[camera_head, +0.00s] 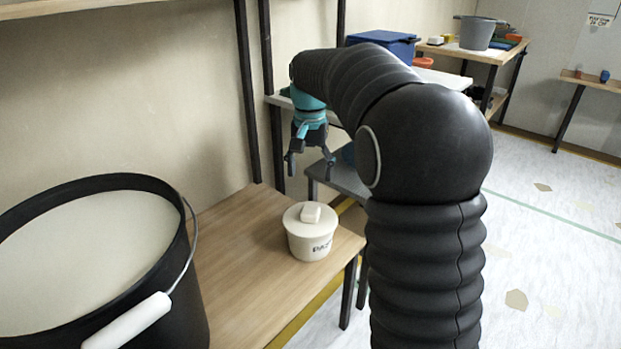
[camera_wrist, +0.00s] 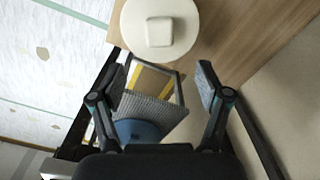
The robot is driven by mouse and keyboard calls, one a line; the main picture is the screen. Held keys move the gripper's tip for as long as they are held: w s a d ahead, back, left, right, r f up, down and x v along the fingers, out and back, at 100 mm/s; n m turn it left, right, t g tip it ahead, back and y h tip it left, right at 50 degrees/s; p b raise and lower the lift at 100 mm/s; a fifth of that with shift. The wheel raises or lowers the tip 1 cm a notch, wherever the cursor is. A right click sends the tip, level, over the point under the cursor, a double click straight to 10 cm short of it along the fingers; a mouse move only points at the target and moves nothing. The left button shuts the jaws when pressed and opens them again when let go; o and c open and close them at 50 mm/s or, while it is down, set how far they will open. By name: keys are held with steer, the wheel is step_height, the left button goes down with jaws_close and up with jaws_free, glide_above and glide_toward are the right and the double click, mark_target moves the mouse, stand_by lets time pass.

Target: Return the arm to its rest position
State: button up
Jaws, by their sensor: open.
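My gripper (camera_head: 310,160) hangs from my black arm with its fingers pointing down, above and behind the lidded tub. It is open and empty. In the wrist view my gripper (camera_wrist: 155,98) shows two spread fingers with nothing between them but the background below. The white tub (camera_head: 312,240) stands upright on the wooden table, with its lid on and a pale block-shaped knob on top. Its round lid (camera_wrist: 180,38) also shows at the top of the wrist view, apart from the fingers.
A large black bucket (camera_head: 190,290) with a white-gripped handle stands at the left front. The wooden table (camera_head: 235,270) is bare between it and the tub. Dark shelf posts (camera_head: 270,100) rise behind. A blue bin (camera_head: 385,42) sits farther back. The floor at right is clear.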

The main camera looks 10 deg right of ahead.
stand_by(0.3)
step_height(320, 180, down, 3)
steer(key=shift+f+n, duration=0.1)
steer(key=shift+n, duration=0.7)
steer(key=s+n+t, duration=0.3)
steer(key=s+t, duration=0.2)
steer(key=s, duration=2.5)
steer(key=shift+s+r+n+t, duration=0.2)
steer(key=shift+r+n+t, duration=0.1)
steer(key=shift+d, duration=0.1)
